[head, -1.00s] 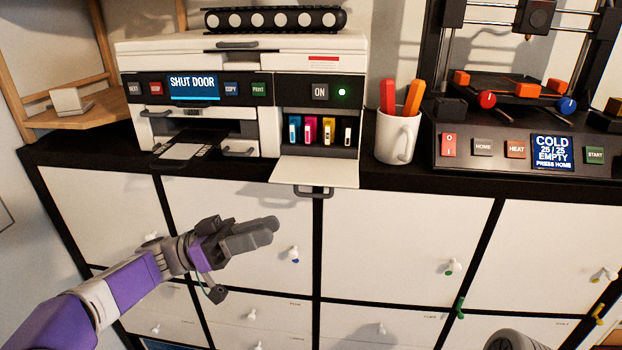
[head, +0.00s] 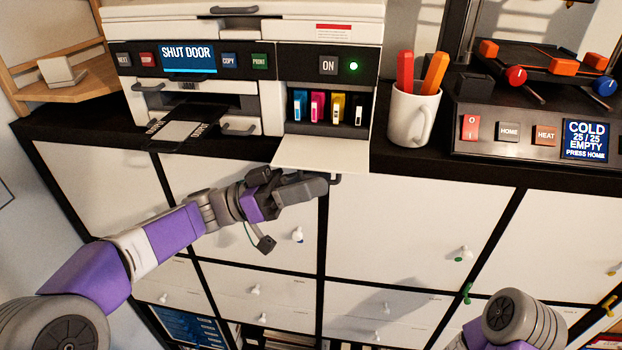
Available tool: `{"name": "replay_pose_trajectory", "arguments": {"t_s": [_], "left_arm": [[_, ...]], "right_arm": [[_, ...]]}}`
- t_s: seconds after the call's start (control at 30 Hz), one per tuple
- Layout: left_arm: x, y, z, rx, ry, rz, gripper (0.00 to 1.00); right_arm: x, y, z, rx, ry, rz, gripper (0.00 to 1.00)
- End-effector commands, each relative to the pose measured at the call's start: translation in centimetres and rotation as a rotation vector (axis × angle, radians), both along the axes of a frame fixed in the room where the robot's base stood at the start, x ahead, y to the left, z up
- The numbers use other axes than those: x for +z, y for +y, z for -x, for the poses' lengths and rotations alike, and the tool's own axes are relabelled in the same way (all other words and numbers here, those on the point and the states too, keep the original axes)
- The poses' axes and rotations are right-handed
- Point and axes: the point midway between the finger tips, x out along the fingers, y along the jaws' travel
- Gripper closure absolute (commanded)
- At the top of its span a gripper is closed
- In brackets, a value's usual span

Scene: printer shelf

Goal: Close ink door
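The white printer (head: 200,30) stands on the dark shelf top, and its screen (head: 188,58) reads "SHUT DOOR". Its ink door (head: 318,156) is a white flap that hangs open, folded down and out toward me below the ink bay. Cyan, magenta, yellow and black cartridges (head: 317,107) show in the bay. My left gripper (head: 318,186) is just below the door's front edge and covers part of the door's handle. I see its fingers from the side, so their gap is hidden, and contact with the door is unclear. My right gripper is out of view.
A white mug (head: 407,117) with orange and red sticks stands right of the ink bay. A 3D printer's control panel (head: 530,130) is farther right. The paper tray (head: 183,133) sticks out left of the door. White cabinet fronts with small knobs lie below.

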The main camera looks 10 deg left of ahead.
Motion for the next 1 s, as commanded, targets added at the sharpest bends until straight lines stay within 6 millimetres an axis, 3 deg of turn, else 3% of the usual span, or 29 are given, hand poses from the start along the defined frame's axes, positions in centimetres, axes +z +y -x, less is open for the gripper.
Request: {"name": "replay_pose_trajectory", "arguments": {"t_s": [0.17,0.4,1.0], "left_arm": [[-0.04,-0.01,-0.01,0.000,0.000,0.000,0.67],[-0.04,0.02,-0.02,0.000,0.000,0.000,1.00],[0.59,0.04,0.25,0.002,0.066,0.000,1.00]], "right_arm": [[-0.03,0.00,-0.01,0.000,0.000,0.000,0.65],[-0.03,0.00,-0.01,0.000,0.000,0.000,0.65],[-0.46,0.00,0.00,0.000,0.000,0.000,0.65]]}}
